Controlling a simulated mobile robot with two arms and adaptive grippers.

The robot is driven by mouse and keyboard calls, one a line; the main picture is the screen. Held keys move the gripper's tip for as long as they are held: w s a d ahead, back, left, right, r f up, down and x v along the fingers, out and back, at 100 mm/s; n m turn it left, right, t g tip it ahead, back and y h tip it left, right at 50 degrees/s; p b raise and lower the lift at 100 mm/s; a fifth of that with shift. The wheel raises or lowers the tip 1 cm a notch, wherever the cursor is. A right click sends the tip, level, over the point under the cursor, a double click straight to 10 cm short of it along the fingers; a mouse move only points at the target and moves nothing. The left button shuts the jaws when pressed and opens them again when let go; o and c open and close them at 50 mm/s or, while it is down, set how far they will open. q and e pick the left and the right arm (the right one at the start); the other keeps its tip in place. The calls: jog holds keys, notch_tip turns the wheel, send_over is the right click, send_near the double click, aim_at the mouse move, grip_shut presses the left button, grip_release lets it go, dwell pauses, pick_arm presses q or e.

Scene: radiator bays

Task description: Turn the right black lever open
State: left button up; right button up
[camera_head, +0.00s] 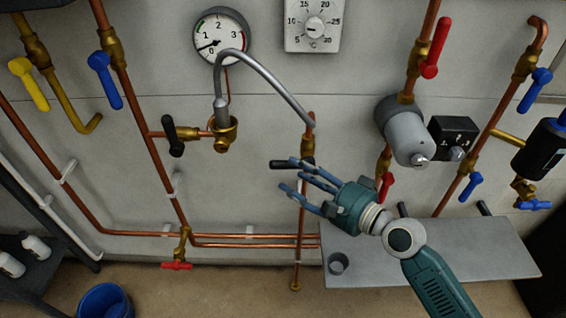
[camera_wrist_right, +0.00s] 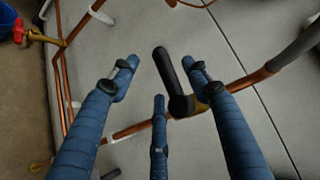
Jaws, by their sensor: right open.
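The right black lever (camera_head: 279,164) sits on a brass valve on the vertical copper pipe below the curved grey hose. Its handle points left, across the pipe. In the right wrist view the black lever (camera_wrist_right: 168,72) shows between the tips of my blue fingers, with a gap to each side. My right gripper (camera_head: 291,178) is open and empty at the lever, and its fingers partly cover the lever in the head view. I cannot tell whether any finger touches it. The left black lever (camera_head: 172,135) is on another valve and points roughly up and down. My left gripper is out of view.
A pressure gauge (camera_head: 221,37) and a thermostat dial (camera_head: 314,25) are above. The grey hose (camera_head: 270,83) arches over the lever. A grey pump (camera_head: 400,130) stands to the right.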

aim_at(286, 167)
jog(key=x, duration=0.4)
jog(key=shift+w+a+f, duration=0.1)
jog(key=shift+w+a, duration=0.05)
jog(key=shift+w, duration=0.25)
jog(key=shift+x, duration=0.75)
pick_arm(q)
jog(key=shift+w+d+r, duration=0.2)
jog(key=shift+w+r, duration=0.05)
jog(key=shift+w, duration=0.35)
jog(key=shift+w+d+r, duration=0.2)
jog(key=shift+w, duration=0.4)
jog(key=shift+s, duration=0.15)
pick_arm(e)
jog(key=shift+c, duration=0.4)
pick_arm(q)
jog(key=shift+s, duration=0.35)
pick_arm(e)
grip_shut()
